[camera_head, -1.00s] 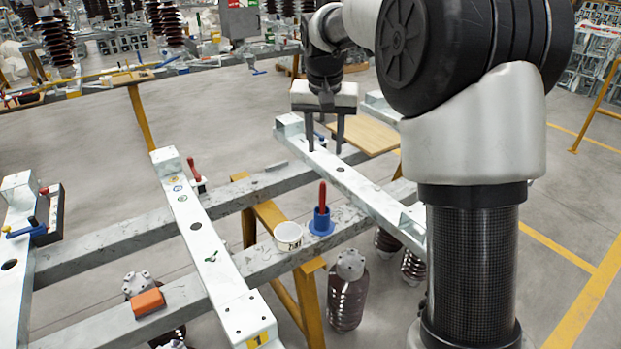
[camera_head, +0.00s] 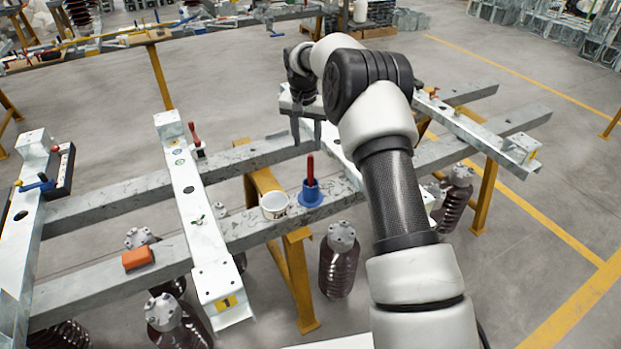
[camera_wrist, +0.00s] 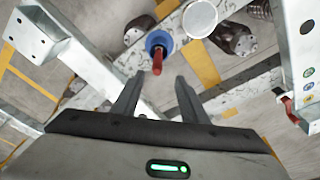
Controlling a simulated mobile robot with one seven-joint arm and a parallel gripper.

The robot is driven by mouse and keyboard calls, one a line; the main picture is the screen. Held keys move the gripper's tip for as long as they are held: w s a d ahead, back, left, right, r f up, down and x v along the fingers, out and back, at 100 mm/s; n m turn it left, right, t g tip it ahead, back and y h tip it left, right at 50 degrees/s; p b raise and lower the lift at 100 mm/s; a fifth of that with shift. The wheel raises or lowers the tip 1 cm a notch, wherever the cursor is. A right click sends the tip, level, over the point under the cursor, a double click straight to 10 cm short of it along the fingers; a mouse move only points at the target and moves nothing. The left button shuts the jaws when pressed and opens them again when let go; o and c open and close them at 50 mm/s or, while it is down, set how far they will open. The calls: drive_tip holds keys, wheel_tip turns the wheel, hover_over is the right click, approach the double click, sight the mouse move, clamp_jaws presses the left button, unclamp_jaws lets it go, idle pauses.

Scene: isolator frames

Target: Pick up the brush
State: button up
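A red upright handle (camera_head: 310,168) stands in a round blue holder (camera_head: 311,195) on the near grey beam; it looks like the brush, but its lower end is hidden inside the holder. My gripper (camera_head: 306,140) is open and empty, pointing down behind and above the handle in the head view. In the wrist view, the red handle (camera_wrist: 157,63) and blue holder (camera_wrist: 161,40) lie just beyond and between the open fingertips (camera_wrist: 158,82). The handle is apart from both fingers.
A white cup (camera_head: 274,205) stands left of the blue holder. Another red-handled item (camera_head: 195,136) is by the white crossbar (camera_head: 190,205). An orange block (camera_head: 137,258) lies on the near beam (camera_head: 105,285). Dark ribbed insulators (camera_head: 338,265) stand below.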

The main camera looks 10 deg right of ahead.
sight(309, 156)
drive_tip(key=f, duration=0.5)
drive_tip(key=w+f, duration=0.1)
drive_tip(key=f, duration=0.1)
drive_tip(key=shift+d+f, duration=0.2)
drive_tip(key=shift+d, duration=0.1)
drive_tip(key=shift+w+d+f, duration=0.15)
drive_tip(key=shift+d+f, duration=0.05)
drive_tip(key=shift+f, duration=1.15)
drive_tip(key=shift+w+d+f, duration=0.1)
drive_tip(key=shift+d+f, duration=0.1)
drive_tip(key=shift+f, duration=1.15)
clamp_jaws()
